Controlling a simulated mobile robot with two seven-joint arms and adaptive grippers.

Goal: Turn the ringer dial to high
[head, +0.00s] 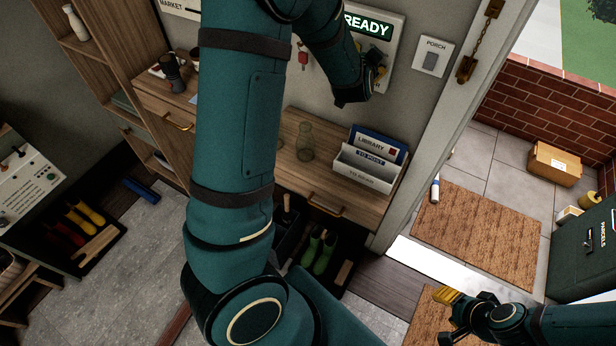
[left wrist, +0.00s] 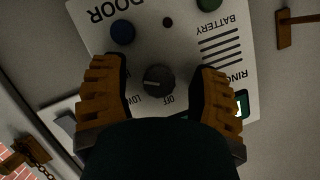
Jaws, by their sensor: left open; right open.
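The wall panel (head: 396,33) has a lit READY display (head: 367,26). In the left wrist view the panel (left wrist: 185,50) appears upside down. Its ringer dial (left wrist: 158,82) is a round dark knob with a pale mark on its face. The word OFF shows beside it, and another label is partly hidden by a finger. My left gripper (left wrist: 158,70) is open, with one orange finger on each side of the dial and visible gaps between. In the head view my arm hides the dial. My right gripper (head: 460,305) is open and empty at the lower right.
The panel also carries a blue button (left wrist: 123,32) and a green one (left wrist: 208,4). A PORCH switch (head: 431,61) is on the wall to the right. Below are a glass vase (head: 305,143) and a letter holder (head: 365,173) on the bench. A door chain (head: 467,66) hangs on the doorframe.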

